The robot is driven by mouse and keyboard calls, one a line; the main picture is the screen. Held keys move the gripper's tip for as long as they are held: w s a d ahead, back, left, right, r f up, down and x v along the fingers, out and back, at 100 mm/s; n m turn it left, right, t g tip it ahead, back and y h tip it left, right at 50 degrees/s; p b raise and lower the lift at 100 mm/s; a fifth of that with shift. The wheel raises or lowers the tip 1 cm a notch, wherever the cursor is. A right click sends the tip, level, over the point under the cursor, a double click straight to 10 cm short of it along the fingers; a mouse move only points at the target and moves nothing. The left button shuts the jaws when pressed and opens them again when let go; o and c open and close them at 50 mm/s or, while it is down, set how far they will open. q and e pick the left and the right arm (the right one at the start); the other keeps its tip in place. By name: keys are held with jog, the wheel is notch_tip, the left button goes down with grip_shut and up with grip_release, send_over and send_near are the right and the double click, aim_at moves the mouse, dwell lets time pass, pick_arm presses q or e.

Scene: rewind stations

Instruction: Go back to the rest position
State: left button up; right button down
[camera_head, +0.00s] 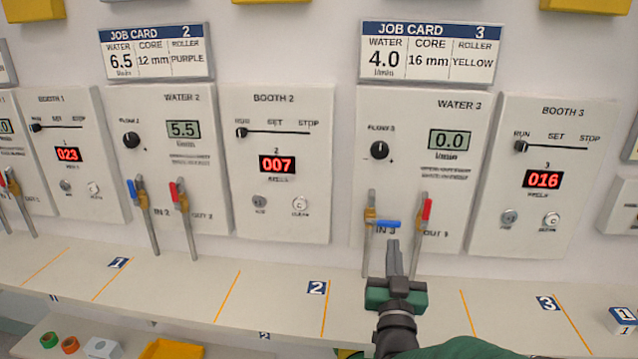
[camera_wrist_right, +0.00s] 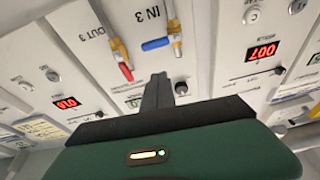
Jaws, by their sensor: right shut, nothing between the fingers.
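My right gripper (camera_head: 393,258) is shut and empty in the head view. It points up at the WATER 3 panel (camera_head: 410,110), between the IN 3 and OUT 3 valves. The IN 3 valve's blue handle (camera_head: 388,224) lies sideways, just above the fingertips. The OUT 3 valve's red handle (camera_head: 427,209) stands nearly upright to the right. In the right wrist view, the shut fingers (camera_wrist_right: 158,88) appear below the blue handle (camera_wrist_right: 156,44), with the red handle (camera_wrist_right: 126,72) to the left. I cannot tell whether the fingers touch the blue handle. My left gripper is not in view.
The WATER 3 display (camera_head: 449,140) reads 0.0; the WATER 2 display (camera_head: 184,130) reads 5.5. BOOTH 3 (camera_head: 544,170) stands right of the valves. The shelf (camera_head: 270,290) below is mostly clear. Colored rolls (camera_head: 49,340) and a yellow bin (camera_head: 170,349) sit lower left.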

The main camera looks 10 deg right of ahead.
jog(key=s+a+f+n+g+y, duration=0.15)
jog(key=f+g, duration=0.25)
jog(key=f, duration=0.4)
jog(key=s+a+f+n+g+y, duration=0.1)
jog(key=s+a+f+g+y, duration=0.15)
jog(key=f, duration=0.45)
jog(key=s+f+g+y, duration=0.1)
jog(key=s+f+g, duration=0.3)
jog(key=s, duration=0.3)
jog(key=s+f+n+g, duration=0.1)
jog(key=s+f+g, duration=0.25)
jog(key=s, duration=0.35)
jog(key=s+f+g+y, duration=0.1)
jog(key=s+f+g, duration=0.2)
jog(key=s+f, duration=0.35)
jog(key=w+r+p+v, duration=0.1)
jog(key=w+p+v, duration=0.2)
jog(key=p+v, duration=1.2)
jog(key=shift+s+a+r+g, duration=0.25)
jog(key=shift+a+r+g, duration=0.15)
jog(key=shift+r, duration=0.3)
